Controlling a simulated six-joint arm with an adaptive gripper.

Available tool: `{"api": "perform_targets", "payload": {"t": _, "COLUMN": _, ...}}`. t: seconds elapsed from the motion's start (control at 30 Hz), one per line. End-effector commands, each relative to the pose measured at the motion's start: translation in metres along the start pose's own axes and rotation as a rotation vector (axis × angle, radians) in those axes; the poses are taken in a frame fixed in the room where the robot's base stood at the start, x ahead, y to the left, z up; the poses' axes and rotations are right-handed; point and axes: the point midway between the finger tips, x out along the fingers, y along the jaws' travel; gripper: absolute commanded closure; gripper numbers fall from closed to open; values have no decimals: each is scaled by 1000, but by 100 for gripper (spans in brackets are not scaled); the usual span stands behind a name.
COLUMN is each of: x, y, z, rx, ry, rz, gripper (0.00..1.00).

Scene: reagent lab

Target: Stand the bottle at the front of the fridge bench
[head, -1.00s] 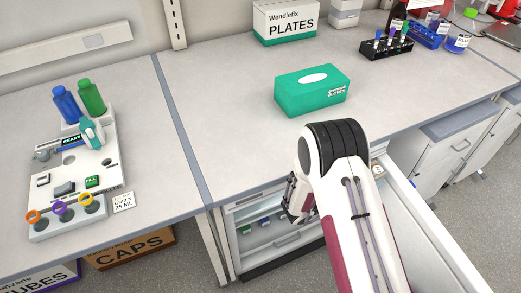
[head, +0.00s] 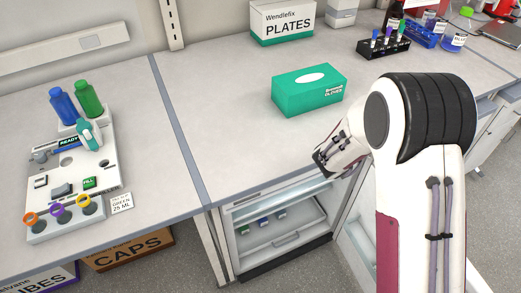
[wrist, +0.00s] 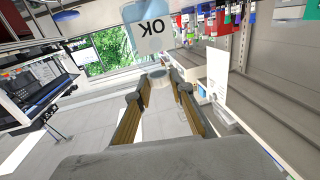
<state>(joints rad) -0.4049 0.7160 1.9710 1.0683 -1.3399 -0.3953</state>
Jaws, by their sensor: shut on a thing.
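In the head view my gripper (head: 322,160) is over the front edge of the fridge bench (head: 235,110), its fingers turned to the left. In the wrist view the fingers (wrist: 160,88) are shut on a pale cylindrical thing (wrist: 158,78), which I take to be the bottle; only part of it shows. A white face with inverted "OK" lettering (wrist: 152,32) shows just beyond it; I cannot tell whether it belongs to the bottle. The bottle cannot be made out in the head view. The bench front, left of the gripper, is bare.
A green glove box (head: 310,90) and a plates box (head: 282,22) stand farther back. The open fridge (head: 275,232) below holds several small containers. A dispenser station (head: 75,180) stands at left, and a tube rack (head: 383,45) at back right.

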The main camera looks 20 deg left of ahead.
Motion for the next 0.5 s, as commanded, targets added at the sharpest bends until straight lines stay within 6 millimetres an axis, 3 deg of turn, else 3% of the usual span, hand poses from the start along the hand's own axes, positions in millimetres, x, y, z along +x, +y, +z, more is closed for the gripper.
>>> {"api": "perform_targets", "payload": {"t": 0.27, "x": -30, "y": -62, "z": -30, "rx": 1, "ry": 1, "rz": -258, "gripper": 100}}
{"api": "perform_targets", "payload": {"t": 0.5, "x": -70, "y": -110, "z": -47, "rx": 1, "ry": 1, "rz": -473, "gripper": 100}}
